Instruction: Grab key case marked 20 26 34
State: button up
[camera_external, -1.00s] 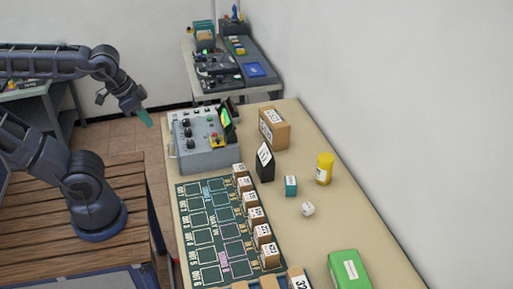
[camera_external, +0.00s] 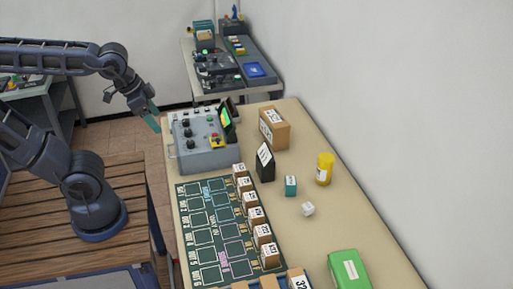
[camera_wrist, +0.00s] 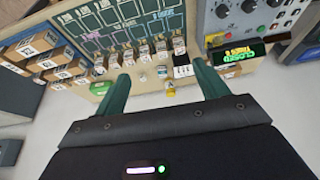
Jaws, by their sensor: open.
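Several small brown cases with white labels (camera_external: 256,215) stand in a column along the right edge of the dark green marked mat (camera_external: 205,240). They also show as a row in the wrist view (camera_wrist: 145,54). Their numbers are too small to read, so I cannot tell which is marked 20 26 34. My gripper (camera_external: 153,122) is open and empty, in the air left of the grey control box. In the wrist view my gripper's two green fingers (camera_wrist: 160,85) are spread apart, with the tabletop items beyond and between them.
The grey control box (camera_external: 200,145) with knobs stands at the table's far left. A black sign stand (camera_external: 265,165), brown box (camera_external: 274,127), teal cube (camera_external: 291,186), yellow cylinder (camera_external: 324,170), white die (camera_external: 308,209) and green box (camera_external: 349,269) stand right of the mat.

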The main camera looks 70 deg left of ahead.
jog(key=w+f, duration=0.1)
jog(key=w, duration=1)
jog(key=m+g, duration=0.1)
jog(key=m, duration=0.2)
send_over(290, 180)
jog(key=s, duration=0.2)
notch_tip(290, 180, down, 23)
jog(key=shift+h, duration=0.4)
jog(key=shift+a+x, duration=0.15)
jog(key=shift+x, duration=2.5)
jog(key=shift+a+x, duration=0.1)
jog(key=shift+x, duration=2.55)
jog(key=shift+s, duration=0.25)
jog(key=c, duration=1.1)
